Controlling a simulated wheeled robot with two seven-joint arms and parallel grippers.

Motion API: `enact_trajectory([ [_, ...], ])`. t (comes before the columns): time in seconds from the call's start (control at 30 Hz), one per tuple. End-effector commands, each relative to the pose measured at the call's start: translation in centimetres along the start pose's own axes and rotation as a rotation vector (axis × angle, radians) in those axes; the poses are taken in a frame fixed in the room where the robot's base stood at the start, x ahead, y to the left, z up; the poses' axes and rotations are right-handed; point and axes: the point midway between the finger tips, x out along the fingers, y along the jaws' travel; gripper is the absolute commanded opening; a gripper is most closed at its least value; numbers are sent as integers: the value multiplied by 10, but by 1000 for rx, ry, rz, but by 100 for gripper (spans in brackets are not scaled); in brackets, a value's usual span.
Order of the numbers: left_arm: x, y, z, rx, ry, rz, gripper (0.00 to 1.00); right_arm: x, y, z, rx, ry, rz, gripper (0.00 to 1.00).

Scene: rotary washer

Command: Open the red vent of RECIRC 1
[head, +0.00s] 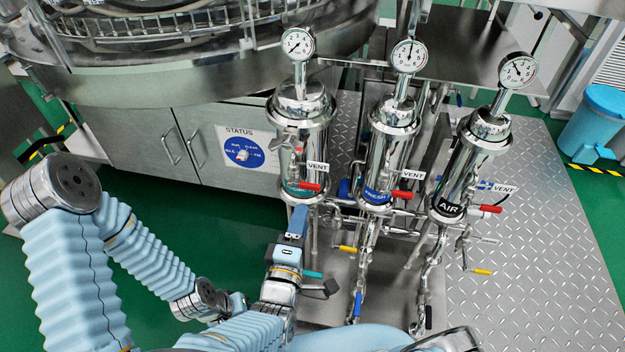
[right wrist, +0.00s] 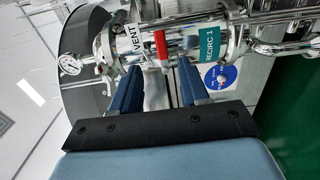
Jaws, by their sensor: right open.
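The RECIRC 1 housing (head: 300,120) is the leftmost of three steel cylinders in the head view. Its red vent handle (head: 310,187) points right, below a white VENT tag (head: 317,168). In the right wrist view the red handle (right wrist: 161,45) lies just beyond the gap between my fingertips, beside the teal RECIRC 1 label (right wrist: 208,46). My right gripper (head: 296,212) is open and empty, just below the handle; its blue fingers also show in the wrist view (right wrist: 159,66). No contact is visible.
The FRESH housing (head: 388,155) and AIR housing (head: 470,165) stand to the right, each with its own red handle. A status cabinet (head: 190,150) stands behind left. Yellow handles (head: 346,249) and thin pipes crowd below the housings. The metal floor plate (head: 550,240) is clear at right.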

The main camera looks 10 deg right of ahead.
Motion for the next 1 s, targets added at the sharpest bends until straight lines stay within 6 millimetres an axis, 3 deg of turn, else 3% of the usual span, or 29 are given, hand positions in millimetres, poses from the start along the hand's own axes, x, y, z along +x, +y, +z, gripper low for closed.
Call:
enact_trajectory([
  [0.3, 30, -14, 0, -6, 4, -5, 43, 72, -7, 2, 3, -6, -3, 45],
  [0.5, 40, -23, -3, -12, 11, -12, 43, 108, -5, 1, 3, -3, -5, 45],
  [0.7, 42, -26, -4, -15, 15, -14, 43, 122, -3, 1, 1, 0, -4, 45],
  [0.97, 42, -26, -4, -15, 15, -14, 43, 124, -2, 1, 0, 0, -5, 45],
  [1.0, 42, -26, -4, -15, 15, -14, 43, 124, -2, 1, 0, 0, -5, 40],
])
